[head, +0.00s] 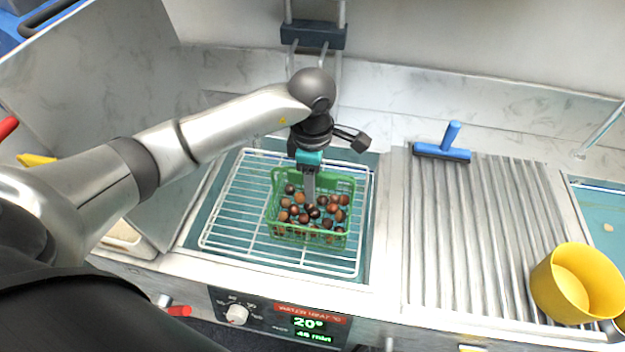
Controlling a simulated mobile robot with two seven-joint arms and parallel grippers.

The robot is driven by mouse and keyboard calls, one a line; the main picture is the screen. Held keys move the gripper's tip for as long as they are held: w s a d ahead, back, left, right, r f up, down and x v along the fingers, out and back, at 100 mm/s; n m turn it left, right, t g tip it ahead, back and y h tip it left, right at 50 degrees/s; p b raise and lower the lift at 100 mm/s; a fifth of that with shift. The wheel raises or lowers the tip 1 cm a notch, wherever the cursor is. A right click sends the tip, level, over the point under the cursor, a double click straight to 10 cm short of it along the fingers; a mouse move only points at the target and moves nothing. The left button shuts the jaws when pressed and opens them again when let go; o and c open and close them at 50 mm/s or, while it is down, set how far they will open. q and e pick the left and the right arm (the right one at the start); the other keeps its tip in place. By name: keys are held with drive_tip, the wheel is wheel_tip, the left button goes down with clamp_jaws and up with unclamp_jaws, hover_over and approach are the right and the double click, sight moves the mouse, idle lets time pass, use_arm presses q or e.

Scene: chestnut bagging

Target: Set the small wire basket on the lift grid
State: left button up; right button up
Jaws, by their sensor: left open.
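A small green wire basket (309,233) with several brown chestnuts in it stands upright on the white lift grid (235,215). The grid lies over the teal-looking basin of the water bath. My left gripper (309,200) reaches in from the left and points down over the basket, its fingers at the basket's upper middle. It is open. The fingers hide part of the basket's back side and some chestnuts, and I cannot tell whether they touch it. My right gripper does not show.
A ribbed metal drainboard (460,230) lies to the right, with a blue squeegee (443,152) at its back and a yellow jug (560,285) at its front right. A control panel reading 20° (309,323) is at the front. The grid is bare left of the basket.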

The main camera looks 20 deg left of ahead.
use_arm(q)
drive_tip(key=shift+r, duration=0.1)
wheel_tip(320, 180, up, 12)
drive_tip(key=shift+r, duration=0.1)
idle(0.4)
